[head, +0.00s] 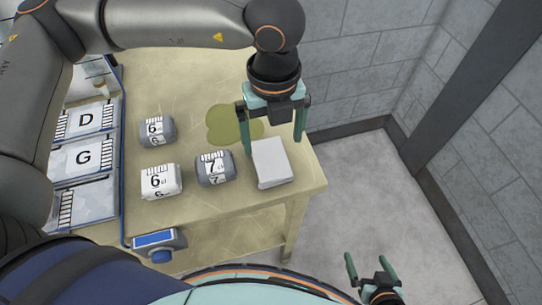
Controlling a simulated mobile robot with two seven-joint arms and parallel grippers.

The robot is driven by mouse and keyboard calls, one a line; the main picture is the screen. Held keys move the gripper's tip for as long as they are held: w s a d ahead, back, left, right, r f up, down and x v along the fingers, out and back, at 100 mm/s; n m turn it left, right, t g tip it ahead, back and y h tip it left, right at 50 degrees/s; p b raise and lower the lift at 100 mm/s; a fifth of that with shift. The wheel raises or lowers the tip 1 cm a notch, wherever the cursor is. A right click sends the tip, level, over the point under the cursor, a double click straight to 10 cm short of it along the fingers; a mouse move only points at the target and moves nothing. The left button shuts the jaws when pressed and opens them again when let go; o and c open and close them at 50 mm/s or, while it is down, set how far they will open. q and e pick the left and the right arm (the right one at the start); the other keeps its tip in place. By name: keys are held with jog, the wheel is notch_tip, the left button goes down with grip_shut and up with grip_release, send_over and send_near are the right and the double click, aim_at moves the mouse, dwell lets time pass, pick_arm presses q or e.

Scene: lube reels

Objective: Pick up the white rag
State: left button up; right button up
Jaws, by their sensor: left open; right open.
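The white rag (271,165) looks like a folded white block and lies near the right front corner of the table. My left gripper (272,147) points down at its far edge, with its two fingers spread toward either side of it. It is open; I cannot tell whether the fingers touch the rag. My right gripper (367,257) is open and empty, low at the bottom right, off the table and over the floor.
A grey bundle marked 7 (214,169) sits just left of the rag. A white bundle marked 6 (160,181) and a grey one marked 6 (157,132) stand further left. A green puddle (226,125) lies behind. Bins marked D (85,118) and G (82,158) line the left.

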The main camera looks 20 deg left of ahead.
aim_at(272, 159)
pick_arm(q)
jog(key=shift+a+f+p, duration=0.15)
jog(key=shift+f+p, duration=0.45)
jog(key=shift+f, duration=2.75)
jog(key=c, duration=1.2)
jog(key=shift+o, duration=0.2)
jog(key=shift+r, duration=0.1)
jog(key=shift+r, duration=0.5)
jog(key=s+a+r+b, duration=0.2)
jog(key=s+a+r, duration=0.3)
jog(key=s+r, duration=0.6)
jog(key=shift+s+r, duration=0.4)
jog(key=shift+s, duration=0.7)
